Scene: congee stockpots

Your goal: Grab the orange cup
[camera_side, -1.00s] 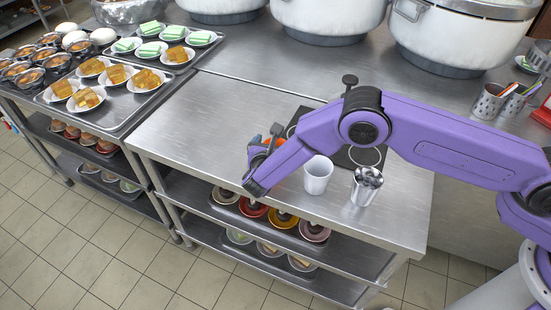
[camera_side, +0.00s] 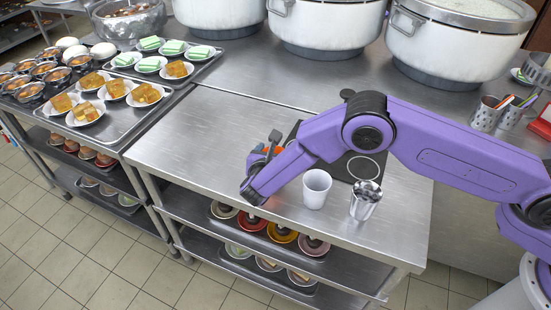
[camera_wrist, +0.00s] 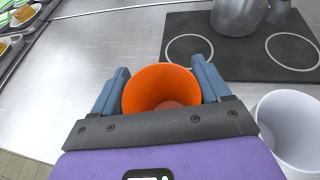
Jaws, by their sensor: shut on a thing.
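The orange cup (camera_wrist: 160,86) is between the two blue-grey fingers of my gripper (camera_wrist: 160,70) in the wrist view. Its open mouth faces the camera and it looks empty. My gripper is shut on it, one finger on each side. In the side view my gripper (camera_side: 260,172) is over the left part of the steel counter. Only a small orange patch of the cup (camera_side: 276,149) shows there behind my wrist. I cannot tell whether the cup's base touches the counter.
A white cup (camera_side: 317,189) stands close to the right, also in the wrist view (camera_wrist: 290,125). A black hob (camera_wrist: 250,62) bearing a grey metal vessel (camera_wrist: 237,17) lies behind. The counter's left side (camera_side: 205,130) is clear.

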